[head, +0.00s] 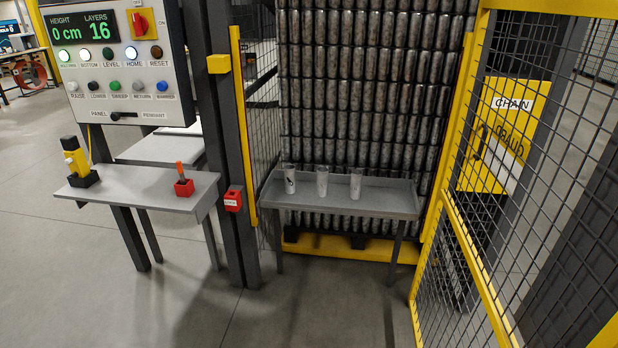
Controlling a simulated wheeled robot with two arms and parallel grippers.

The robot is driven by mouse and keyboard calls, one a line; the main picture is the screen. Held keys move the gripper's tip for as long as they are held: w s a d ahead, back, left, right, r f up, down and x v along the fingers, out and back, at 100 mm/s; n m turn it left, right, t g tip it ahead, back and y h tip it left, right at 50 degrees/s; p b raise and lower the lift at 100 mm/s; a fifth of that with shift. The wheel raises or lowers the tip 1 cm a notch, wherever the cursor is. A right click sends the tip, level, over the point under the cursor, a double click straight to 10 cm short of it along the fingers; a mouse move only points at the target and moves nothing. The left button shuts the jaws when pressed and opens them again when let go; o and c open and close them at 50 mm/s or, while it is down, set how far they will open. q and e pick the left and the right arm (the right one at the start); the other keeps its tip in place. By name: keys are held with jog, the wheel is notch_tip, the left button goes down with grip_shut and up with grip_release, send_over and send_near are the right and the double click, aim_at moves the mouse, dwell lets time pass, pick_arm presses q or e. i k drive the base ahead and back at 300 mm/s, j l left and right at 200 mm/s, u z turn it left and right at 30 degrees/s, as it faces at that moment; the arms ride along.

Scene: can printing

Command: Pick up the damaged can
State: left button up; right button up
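Three light grey cans stand upright in a row on a small grey tray table (385,205) in the middle of the head view. The left can (290,180) has a dark mark on its side, which may be damage or print. The middle can (322,182) and the right can (356,184) look plainer, with only faint marks. They are too small for me to tell surely which one is damaged. Neither of my grippers is in view.
Behind the table rises a tall stack of cans (365,90). A yellow-framed mesh gate (470,240) stands open at the right. Floor in front is clear.

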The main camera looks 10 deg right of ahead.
aim_at(323, 171)
jog(key=i+j, duration=0.1)
jog(key=i, duration=0.45)
jog(key=i+j, duration=0.15)
jog(key=i, duration=0.35)
